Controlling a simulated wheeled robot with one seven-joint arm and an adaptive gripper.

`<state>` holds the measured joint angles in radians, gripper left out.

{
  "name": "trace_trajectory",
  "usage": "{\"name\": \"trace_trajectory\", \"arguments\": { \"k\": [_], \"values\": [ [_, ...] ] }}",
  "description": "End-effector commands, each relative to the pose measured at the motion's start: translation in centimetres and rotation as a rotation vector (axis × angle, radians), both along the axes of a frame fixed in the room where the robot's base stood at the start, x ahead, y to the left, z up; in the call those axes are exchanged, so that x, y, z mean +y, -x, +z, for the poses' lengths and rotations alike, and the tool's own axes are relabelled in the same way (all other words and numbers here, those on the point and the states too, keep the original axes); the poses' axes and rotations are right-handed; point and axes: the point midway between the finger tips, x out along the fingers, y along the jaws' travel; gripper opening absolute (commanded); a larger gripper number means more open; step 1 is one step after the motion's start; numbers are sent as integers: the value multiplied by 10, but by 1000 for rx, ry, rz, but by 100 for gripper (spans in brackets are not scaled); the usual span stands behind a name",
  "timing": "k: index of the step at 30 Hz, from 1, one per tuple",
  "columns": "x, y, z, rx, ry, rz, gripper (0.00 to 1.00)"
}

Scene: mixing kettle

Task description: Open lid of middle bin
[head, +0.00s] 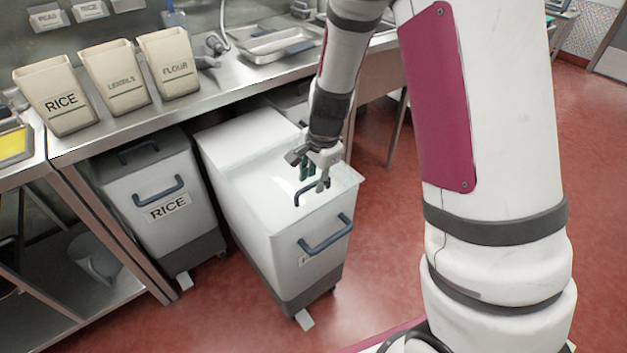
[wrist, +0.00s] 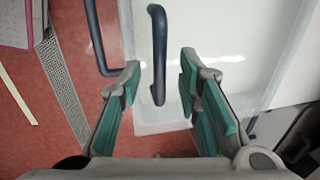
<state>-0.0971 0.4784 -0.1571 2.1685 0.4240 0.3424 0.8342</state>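The middle bin (head: 290,262) is a white bin with a dark grey base, pulled out partway from under the counter. Its lid (head: 255,180) is flat, pale and closed. The dark blue lid handle (head: 297,196) is mostly hidden by my gripper in the head view. My gripper (head: 314,183) is just above the lid, pointing down, open and empty. In the wrist view the lid handle (wrist: 158,50) lies between the two green-padded fingers, with a gap on either side. I cannot tell whether the fingertips reach down around it.
A front handle (head: 326,234) sticks out from the middle bin. A grey bin labelled RICE (head: 165,208) stands to the left under the metal counter (head: 120,132). Containers labelled RICE, LENTILS and FLOUR (head: 168,65) stand on the counter. Red floor (head: 385,225) is clear to the right.

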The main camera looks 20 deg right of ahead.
Motion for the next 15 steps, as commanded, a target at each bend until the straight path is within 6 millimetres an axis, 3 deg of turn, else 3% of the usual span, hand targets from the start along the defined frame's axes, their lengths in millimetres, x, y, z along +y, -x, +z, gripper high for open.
{"name": "trace_trajectory", "arguments": {
  "k": [12, 15],
  "values": [
    [0, -1, -7, 0, 0, -1, 31],
    [0, -1, -7, 0, 0, 0, 9]
  ]
}}
